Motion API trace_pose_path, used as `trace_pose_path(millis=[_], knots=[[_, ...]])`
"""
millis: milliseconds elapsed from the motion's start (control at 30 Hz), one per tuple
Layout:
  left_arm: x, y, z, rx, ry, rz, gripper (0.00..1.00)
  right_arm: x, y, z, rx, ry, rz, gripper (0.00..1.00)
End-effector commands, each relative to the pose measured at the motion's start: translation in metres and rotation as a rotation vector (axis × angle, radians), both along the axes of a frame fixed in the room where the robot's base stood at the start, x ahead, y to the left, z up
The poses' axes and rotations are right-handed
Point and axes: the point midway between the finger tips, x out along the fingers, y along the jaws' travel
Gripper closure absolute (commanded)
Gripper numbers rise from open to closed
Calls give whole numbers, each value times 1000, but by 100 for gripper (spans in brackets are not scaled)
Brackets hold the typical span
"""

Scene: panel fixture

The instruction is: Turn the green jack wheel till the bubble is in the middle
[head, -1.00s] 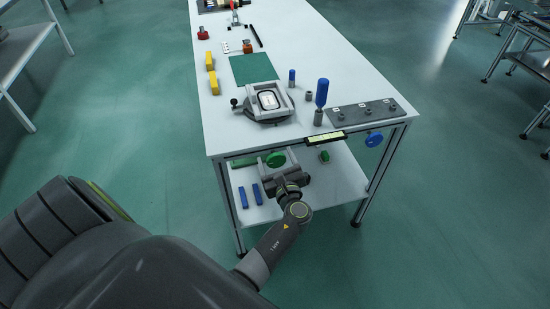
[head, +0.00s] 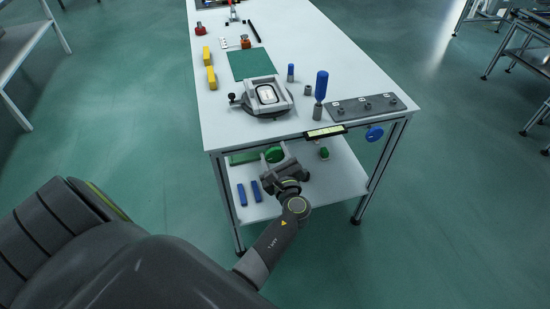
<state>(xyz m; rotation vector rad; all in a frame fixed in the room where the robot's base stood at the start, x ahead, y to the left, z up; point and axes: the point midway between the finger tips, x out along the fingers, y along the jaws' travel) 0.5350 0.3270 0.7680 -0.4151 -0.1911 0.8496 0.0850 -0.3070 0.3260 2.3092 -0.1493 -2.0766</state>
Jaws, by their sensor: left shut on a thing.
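The green jack wheel (head: 274,155) is under the table's front edge, left of the middle, partly hidden by my left gripper. My left gripper (head: 275,163) is shut on the green wheel, with its jaws tilted in the picture. A level with a yellow-green vial (head: 325,132) is on the table's front edge, right of the wheel. Its bubble is too small to make out. My right gripper is not in view.
A blue wheel (head: 374,133) is on the front edge at the right. A green knob (head: 324,153) is below the level. Two blue bars (head: 249,193) lie on the lower shelf (head: 325,190). A grey fixture (head: 266,97) and a blue-handled tool (head: 321,87) stand on the tabletop.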

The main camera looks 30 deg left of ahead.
Motion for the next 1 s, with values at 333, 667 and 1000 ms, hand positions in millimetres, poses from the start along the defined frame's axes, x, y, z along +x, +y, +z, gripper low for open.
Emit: trace_pose_path(millis=[333,667,1000], knots=[[0,0,-5,-213,-252,0,72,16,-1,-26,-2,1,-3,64],[-1,1,-5,-416,-490,0,72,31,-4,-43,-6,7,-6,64],[-1,1,-5,-575,-676,-1,72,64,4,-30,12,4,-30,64]])
